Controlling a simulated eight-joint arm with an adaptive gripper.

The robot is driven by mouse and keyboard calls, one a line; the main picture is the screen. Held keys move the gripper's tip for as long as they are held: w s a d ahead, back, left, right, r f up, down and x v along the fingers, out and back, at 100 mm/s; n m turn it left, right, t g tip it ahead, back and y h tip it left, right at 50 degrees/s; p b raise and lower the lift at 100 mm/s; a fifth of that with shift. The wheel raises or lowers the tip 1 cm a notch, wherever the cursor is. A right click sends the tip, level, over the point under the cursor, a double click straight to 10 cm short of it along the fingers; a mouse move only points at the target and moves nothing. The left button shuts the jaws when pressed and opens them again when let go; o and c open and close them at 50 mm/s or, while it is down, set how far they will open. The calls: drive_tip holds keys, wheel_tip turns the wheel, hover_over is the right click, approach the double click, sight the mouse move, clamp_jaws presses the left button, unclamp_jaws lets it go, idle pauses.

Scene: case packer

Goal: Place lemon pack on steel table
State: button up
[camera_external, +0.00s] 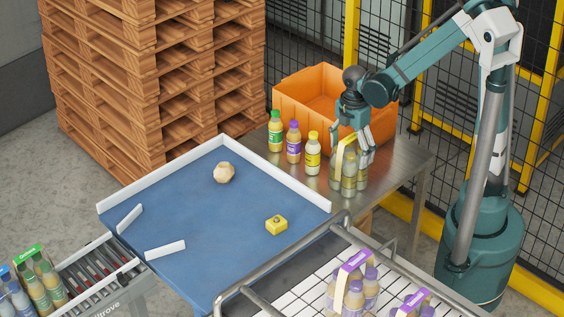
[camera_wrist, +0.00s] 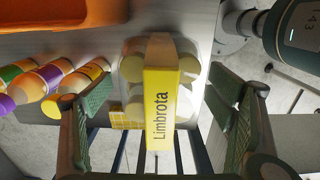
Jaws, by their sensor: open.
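The lemon pack (camera_external: 349,182) is a group of pale yellow bottles under a yellow carrier strip. It stands upright and appears to rest on the steel table (camera_external: 405,170), near the orange crate. In the wrist view, the carrier (camera_wrist: 165,95) reads "Limbrota" and sits centred between the fingers. My gripper (camera_external: 354,152) is over the top of the pack, pointing down. Its fingers are open on both sides of the pack, with visible gaps in the wrist view (camera_wrist: 160,105). The fingers partly hide the pack in the external view.
An orange crate (camera_external: 300,88) stands behind the pack. Loose green-capped (camera_external: 275,132), purple-capped (camera_external: 293,143) and yellow-capped (camera_external: 313,155) bottles stand left of it. A blue surface (camera_external: 200,235) holds a tan lump (camera_external: 224,173) and a yellow block (camera_external: 276,225). Purple packs (camera_external: 354,285) stand on a white grid in front.

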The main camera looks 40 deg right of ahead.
drive_tip(key=shift+r, duration=0.15)
drive_tip(key=shift+r, duration=6)
drive_tip(key=shift+s+d+r+m, duration=0.3)
drive_tip(key=shift+r+m, duration=0.05)
drive_tip(key=shift+m, duration=0.15)
drive_tip(key=s+d+r+m+t, duration=0.6)
drive_tip(key=s+d+m+t, duration=0.1)
drive_tip(key=m, duration=1)
drive_tip(key=s+d, duration=0.1)
drive_tip(key=s, duration=0.1)
drive_tip(key=shift+s+d+r+p, duration=0.15)
drive_tip(key=shift+s+r+p, duration=0.15)
drive_tip(key=shift+r, duration=0.05)
